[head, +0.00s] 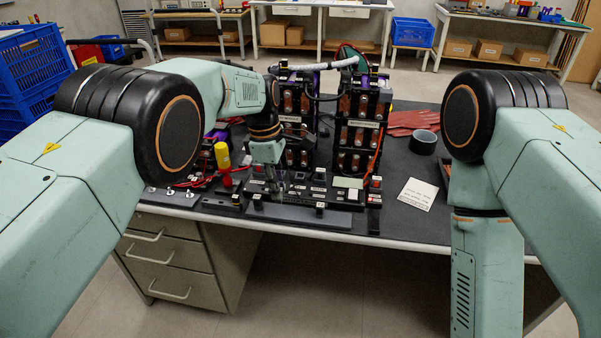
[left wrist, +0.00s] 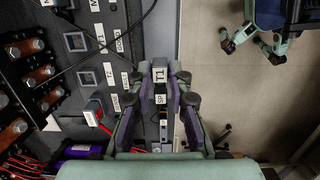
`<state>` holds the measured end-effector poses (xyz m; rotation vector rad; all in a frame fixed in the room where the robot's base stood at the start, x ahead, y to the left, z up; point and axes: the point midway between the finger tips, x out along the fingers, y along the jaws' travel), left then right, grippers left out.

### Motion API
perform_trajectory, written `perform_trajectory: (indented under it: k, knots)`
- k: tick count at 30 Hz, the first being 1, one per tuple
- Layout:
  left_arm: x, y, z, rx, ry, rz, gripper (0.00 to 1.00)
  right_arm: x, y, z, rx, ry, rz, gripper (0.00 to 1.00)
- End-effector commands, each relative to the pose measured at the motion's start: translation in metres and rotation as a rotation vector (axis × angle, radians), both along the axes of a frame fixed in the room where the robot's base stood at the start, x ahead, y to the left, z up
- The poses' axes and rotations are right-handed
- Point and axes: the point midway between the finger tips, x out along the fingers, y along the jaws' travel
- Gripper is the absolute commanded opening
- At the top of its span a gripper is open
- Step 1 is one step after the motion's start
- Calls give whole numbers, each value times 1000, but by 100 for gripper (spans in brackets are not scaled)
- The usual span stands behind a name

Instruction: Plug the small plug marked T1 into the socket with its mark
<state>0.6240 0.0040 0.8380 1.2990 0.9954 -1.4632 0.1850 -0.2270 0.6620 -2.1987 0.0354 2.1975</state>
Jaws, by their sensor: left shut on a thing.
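My left gripper (head: 273,188) is low over the front of the black board (head: 303,215) on the bench. In the left wrist view my left gripper (left wrist: 160,88) is shut on a small plug (left wrist: 159,74) with a white T1 label between its fingertips. Beside it, the board (left wrist: 97,55) carries square sockets (left wrist: 75,42) and several white labels, one reading T2 (left wrist: 108,69). I cannot tell which socket bears the T1 mark. The plug's lower end is hidden. My right arm hangs down at the right, its gripper outside the frame.
Two racks with copper busbars (head: 357,130) stand behind the board. Red wires and a yellow cylinder (head: 222,155) lie left of it. A roll of dark tape (head: 423,141), red gloves (head: 408,122) and a white card (head: 417,194) lie to the right. The bench front edge is close.

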Motion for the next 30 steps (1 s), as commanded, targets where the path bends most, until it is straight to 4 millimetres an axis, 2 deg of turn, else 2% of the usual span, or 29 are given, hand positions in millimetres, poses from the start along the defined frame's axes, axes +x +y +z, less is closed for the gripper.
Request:
perform_trajectory:
  k: [1, 3, 26, 30]
  knots:
    - [0, 0, 7, 0, 0, 0, 0, 0, 0, 6, 0, 0, 0, 40]
    - [0, 0, 10, 0, 0, 0, 0, 0, 0, 8, 0, 0, 0, 40]
    - [0, 0, 13, 0, 1, 0, 0, 0, 0, 13, 0, 0, 0, 40]
    - [0, 0, 25, 0, 0, 0, 0, 0, 0, 22, 0, 0, 0, 40]
